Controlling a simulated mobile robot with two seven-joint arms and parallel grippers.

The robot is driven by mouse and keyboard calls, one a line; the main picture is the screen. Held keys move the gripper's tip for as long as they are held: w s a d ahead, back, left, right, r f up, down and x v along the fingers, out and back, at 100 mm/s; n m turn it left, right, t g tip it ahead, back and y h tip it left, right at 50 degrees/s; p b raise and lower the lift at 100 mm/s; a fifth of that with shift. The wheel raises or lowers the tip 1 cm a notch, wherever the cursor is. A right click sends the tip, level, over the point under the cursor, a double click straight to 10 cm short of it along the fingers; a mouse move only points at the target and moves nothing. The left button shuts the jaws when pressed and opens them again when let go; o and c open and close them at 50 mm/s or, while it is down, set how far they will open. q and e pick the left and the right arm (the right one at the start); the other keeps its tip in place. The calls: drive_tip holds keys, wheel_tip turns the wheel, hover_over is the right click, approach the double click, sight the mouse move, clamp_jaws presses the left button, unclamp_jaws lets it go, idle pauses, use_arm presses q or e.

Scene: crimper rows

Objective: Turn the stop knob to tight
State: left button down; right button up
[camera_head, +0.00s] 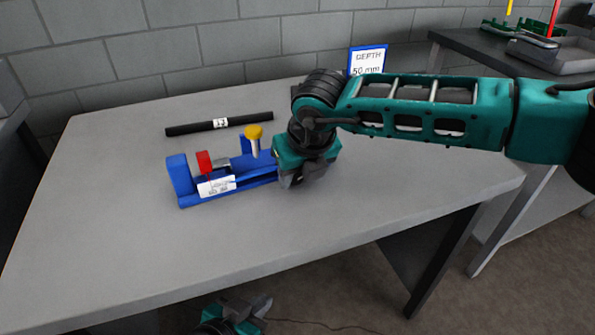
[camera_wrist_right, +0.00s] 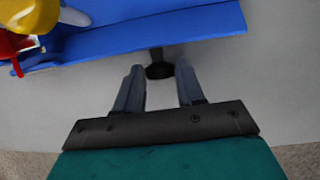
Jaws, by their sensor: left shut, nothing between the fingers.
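A blue fixture (camera_head: 183,180) lies on the table, with a red part (camera_head: 204,161), a yellow-topped post (camera_head: 254,133) and a white label (camera_head: 216,186). In the right wrist view a small black knob (camera_wrist_right: 159,70) sticks out from the side of the blue fixture (camera_wrist_right: 195,22). My right gripper (camera_wrist_right: 159,78) is open, with one finger on each side of the knob. I cannot tell whether the fingers touch it. In the head view my right gripper hides the right end of the fixture. My left gripper (camera_head: 246,306) is shut and empty below the table's front edge.
A black rod (camera_head: 219,124) with a white tag lies behind the fixture. A blue-framed sign (camera_head: 367,60) reading "DEPTH 50 mm" stands at the back. A second table (camera_head: 455,38) with trays is at the back right. The table's front left is clear.

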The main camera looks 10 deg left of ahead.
drive_tip(key=c, duration=0.6)
drive_tip(key=shift+d+f+g+y+b, duration=0.15)
drive_tip(key=shift+g+y+b, duration=0.15)
drive_tip(key=shift+b, duration=0.15)
drive_tip(key=shift+c, duration=0.2)
drive_tip(key=shift+w, duration=0.1)
drive_tip(key=shift+y, duration=0.3)
use_arm(q)
drive_tip(key=shift+d+f, duration=0.1)
drive_tip(key=shift+f, duration=0.05)
use_arm(e)
drive_tip(key=o, duration=1)
use_arm(q)
drive_tip(key=shift+w, duration=0.1)
use_arm(e)
drive_tip(key=shift+o, duration=0.2)
drive_tip(key=shift+r, duration=0.2)
use_arm(q)
drive_tip(key=shift+s+a+r+p, duration=0.25)
drive_tip(key=shift+a+r+p, duration=0.15)
drive_tip(key=shift+p, duration=0.6)
use_arm(e)
drive_tip(key=v, duration=1.3)
drive_tip(key=shift+w, duration=0.1)
